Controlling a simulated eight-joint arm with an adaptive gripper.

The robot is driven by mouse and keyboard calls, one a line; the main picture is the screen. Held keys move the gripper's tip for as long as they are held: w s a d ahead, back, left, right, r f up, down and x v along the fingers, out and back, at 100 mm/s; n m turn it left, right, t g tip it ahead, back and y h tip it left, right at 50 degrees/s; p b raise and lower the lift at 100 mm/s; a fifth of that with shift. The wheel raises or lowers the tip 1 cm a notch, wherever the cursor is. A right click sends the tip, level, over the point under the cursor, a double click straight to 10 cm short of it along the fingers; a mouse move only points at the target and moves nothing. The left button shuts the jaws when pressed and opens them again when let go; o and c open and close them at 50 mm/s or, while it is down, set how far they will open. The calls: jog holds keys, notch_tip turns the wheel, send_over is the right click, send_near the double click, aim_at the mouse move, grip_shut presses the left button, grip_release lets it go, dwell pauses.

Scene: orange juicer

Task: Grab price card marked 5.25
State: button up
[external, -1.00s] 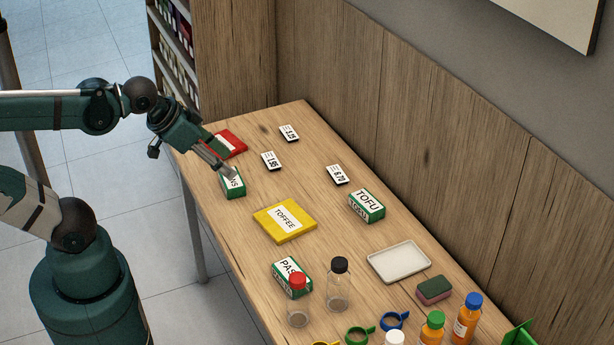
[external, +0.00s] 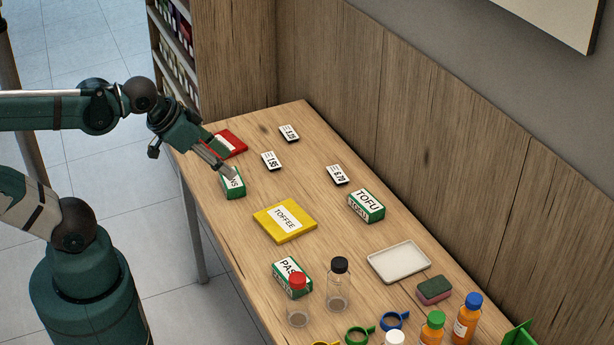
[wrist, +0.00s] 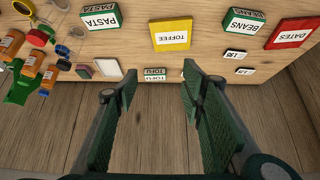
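The price card that appears to read 5.25 (external: 289,133) lies flat near the far end of the table. It also shows at the right in the wrist view (wrist: 245,71), where its print is small. A second card, seemingly 1.95 (external: 271,160), lies in front of it, and a 6.70 card (external: 337,174) lies to the right. My gripper (external: 228,173) is above the green BEANS box (external: 234,186), left of the cards. In the wrist view its fingers (wrist: 158,80) are spread apart with nothing between them.
A red DATES packet (external: 230,143) lies behind the gripper. A yellow TOFFEE packet (external: 285,222), TOFU box (external: 367,206) and PASTA box (external: 292,278) stand nearer. A white tray (external: 398,262), sponge (external: 434,290) and several bottles crowd the near end. A wooden wall borders the right side.

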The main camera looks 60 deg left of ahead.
jog(key=shift+o, duration=0.5)
dwell(0.3)
jog(key=w+a+r+n+g+p, duration=0.1)
jog(key=w+a+r+n, duration=0.2)
jog(key=w, duration=0.4)
jog(key=w+a+r+n+g, duration=0.1)
jog(key=w+a+r+n, duration=0.1)
jog(key=w+a, duration=0.4)
jog(key=n+g+p, duration=0.3)
jog(key=n+g, duration=0.2)
jog(key=n, duration=0.7)
send_over(288, 132)
jog(key=shift+s+a+f, duration=0.1)
jog(key=shift+f, duration=12.35)
jog(key=shift+f, duration=0.1)
jog(key=shift+f, duration=1.2)
